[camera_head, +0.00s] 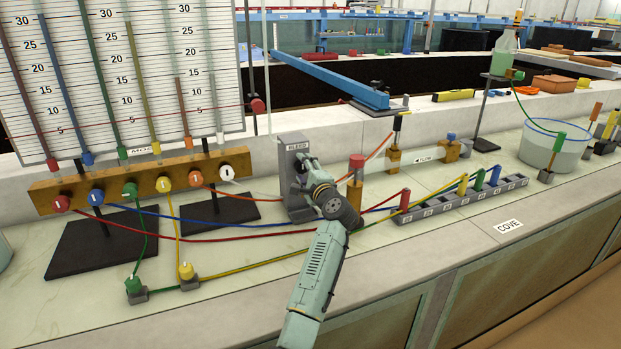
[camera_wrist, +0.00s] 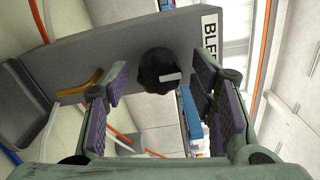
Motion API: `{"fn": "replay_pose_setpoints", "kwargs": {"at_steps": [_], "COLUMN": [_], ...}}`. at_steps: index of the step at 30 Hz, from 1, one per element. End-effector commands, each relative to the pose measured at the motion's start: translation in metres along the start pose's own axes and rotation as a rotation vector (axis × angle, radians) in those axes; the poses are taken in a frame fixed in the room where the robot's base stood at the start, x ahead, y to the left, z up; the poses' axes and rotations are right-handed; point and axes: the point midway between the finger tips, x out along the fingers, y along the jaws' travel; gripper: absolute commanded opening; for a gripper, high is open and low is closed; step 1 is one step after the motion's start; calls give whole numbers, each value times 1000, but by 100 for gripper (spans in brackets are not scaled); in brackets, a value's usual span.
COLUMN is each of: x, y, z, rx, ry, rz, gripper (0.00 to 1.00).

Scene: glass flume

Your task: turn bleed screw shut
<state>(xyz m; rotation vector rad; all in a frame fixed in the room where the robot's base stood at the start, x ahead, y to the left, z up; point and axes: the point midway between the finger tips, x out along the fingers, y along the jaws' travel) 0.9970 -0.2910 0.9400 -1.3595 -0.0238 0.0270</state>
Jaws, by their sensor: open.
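The bleed screw (camera_wrist: 158,66) is a black lobed knob with a white mark on its face, on a grey block (camera_wrist: 110,45) with a partly cut-off label (camera_wrist: 210,40) reading "BLE". My gripper (camera_head: 302,166) is in front of this block. In the wrist view my gripper (camera_wrist: 160,80) is open, with one purple-padded finger to each side of the knob. Neither pad visibly touches it. I cannot tell how far off the knob is in depth.
A brass manifold with coloured knobs (camera_head: 140,182) stands left of the block. Red, blue and yellow hoses (camera_head: 225,237) cross the bench beside my arm. A brass post with a red cap (camera_head: 356,162) and a grey numbered rack (camera_head: 460,200) stand to the right. The front right bench (camera_head: 420,255) is clear.

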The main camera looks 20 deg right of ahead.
Motion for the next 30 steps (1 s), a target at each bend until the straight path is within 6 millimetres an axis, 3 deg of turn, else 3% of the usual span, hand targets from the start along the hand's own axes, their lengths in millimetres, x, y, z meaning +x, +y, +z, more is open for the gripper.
{"fn": "replay_pose_setpoints", "kwargs": {"at_steps": [15, 21, 30], "x": [-97, -112, -113], "y": [1, 0, 0], "z": [-1, -1, 0], "rx": [-1, 1, 1], "ry": [3, 1, 1], "rz": [1, 0, 0], "gripper": [51, 51, 51]}}
